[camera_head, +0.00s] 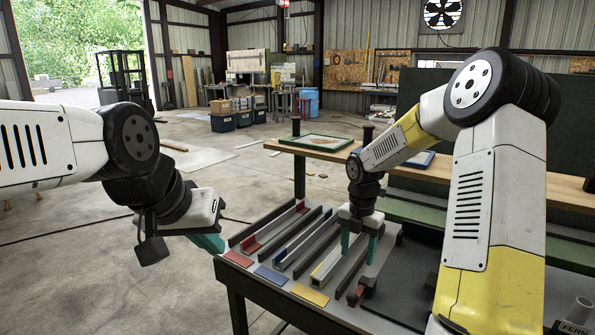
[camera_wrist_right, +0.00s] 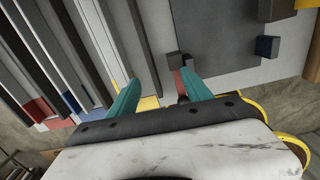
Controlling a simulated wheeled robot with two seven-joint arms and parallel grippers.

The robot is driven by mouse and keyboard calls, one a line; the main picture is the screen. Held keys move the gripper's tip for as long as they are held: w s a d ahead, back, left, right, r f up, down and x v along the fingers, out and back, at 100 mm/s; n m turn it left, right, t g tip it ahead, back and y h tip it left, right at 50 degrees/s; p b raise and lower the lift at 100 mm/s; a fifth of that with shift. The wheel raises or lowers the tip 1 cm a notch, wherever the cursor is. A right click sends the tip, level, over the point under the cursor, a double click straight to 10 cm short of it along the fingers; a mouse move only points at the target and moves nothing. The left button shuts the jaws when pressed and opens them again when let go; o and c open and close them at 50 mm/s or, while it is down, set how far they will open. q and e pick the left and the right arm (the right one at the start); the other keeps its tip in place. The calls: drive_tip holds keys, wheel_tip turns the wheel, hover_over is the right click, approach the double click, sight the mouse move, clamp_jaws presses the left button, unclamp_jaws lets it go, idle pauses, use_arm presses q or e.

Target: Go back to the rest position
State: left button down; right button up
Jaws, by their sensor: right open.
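My right gripper (camera_head: 359,247) hangs pointing down over the slotted part of the dark workbench, its teal fingers apart with nothing visible between them. The right wrist view also shows the right gripper (camera_wrist_right: 160,92) open above the grey surface and dark bars. My left gripper (camera_head: 208,242) is out at the left, beside the bench's left end. Only part of its teal finger shows, so its opening cannot be judged.
Long dark bars divide the bench into lanes, with red (camera_head: 239,258), blue (camera_head: 270,275) and yellow (camera_head: 310,295) patches at the front. A dark tray (camera_head: 408,275) lies right of the right gripper. A wooden-topped table (camera_head: 460,176) stands behind. Open floor lies left.

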drive_tip(key=s+r+m+t, duration=0.3)
drive_tip(key=s+r+m, duration=0.7)
drive_tip(key=r+m, duration=0.35)
drive_tip(key=s+a+r+m+t+y, duration=0.1)
drive_tip(key=s+r+m, duration=0.2)
drive_tip(key=s+m, duration=0.3)
drive_tip(key=s+a+r+m+t+y, duration=0.1)
drive_tip(key=s+r+m+t, duration=0.1)
drive_tip(key=s+m, duration=0.5)
drive_tip(key=shift+s+a+r+m, duration=0.15)
drive_tip(key=shift+s+r+m, duration=0.25)
drive_tip(key=shift+m, duration=0.45)
drive_tip(key=shift+w+r, duration=0.1)
drive_tip(key=shift+w, duration=0.05)
